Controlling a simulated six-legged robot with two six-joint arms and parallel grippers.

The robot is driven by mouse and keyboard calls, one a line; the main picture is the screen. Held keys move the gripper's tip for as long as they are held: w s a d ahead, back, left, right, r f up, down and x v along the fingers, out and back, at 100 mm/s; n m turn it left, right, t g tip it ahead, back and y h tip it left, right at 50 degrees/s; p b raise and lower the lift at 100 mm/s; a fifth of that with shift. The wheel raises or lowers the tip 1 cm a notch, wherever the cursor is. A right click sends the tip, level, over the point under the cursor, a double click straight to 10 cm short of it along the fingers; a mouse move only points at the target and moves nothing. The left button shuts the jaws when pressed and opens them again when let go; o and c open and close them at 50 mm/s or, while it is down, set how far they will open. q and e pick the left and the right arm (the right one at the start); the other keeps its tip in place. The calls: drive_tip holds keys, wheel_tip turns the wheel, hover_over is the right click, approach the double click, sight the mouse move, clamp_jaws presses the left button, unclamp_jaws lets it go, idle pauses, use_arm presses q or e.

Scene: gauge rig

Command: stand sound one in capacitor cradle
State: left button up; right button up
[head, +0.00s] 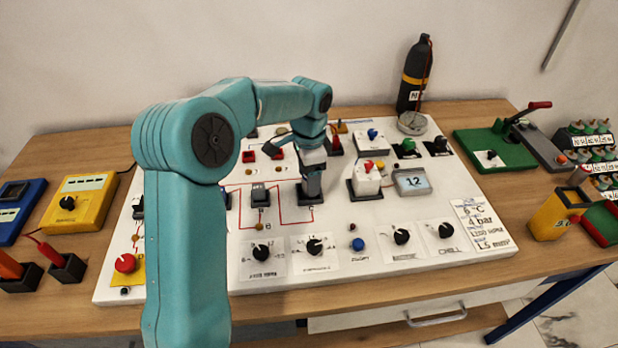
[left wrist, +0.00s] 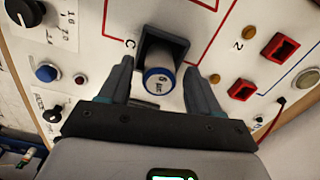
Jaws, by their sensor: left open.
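A capacitor (left wrist: 160,82), a pale cylinder with a blue rim and small print on its end, shows end-on in the left wrist view. It appears to stand in the dark square cradle (left wrist: 161,46) beside the letter C on the white panel. My left gripper (left wrist: 159,72) is open, one finger on each side of the capacitor; I cannot tell whether either finger touches it. In the head view my left gripper (head: 312,180) points down over the cradle (head: 304,196) and hides the capacitor. My right gripper is in neither view.
The white panel (head: 370,258) carries knobs, a display (head: 411,181) reading 12 and red sockets (left wrist: 280,46). Another dark holder (head: 260,195) stands left of the cradle. A black bottle (head: 415,75) stands behind. A rack of green-topped parts (head: 590,140) is at right.

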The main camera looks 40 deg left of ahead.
use_arm(q)
wheel_tip(320, 180, up, 11)
drive_tip(key=shift+p, duration=0.45)
idle(0.4)
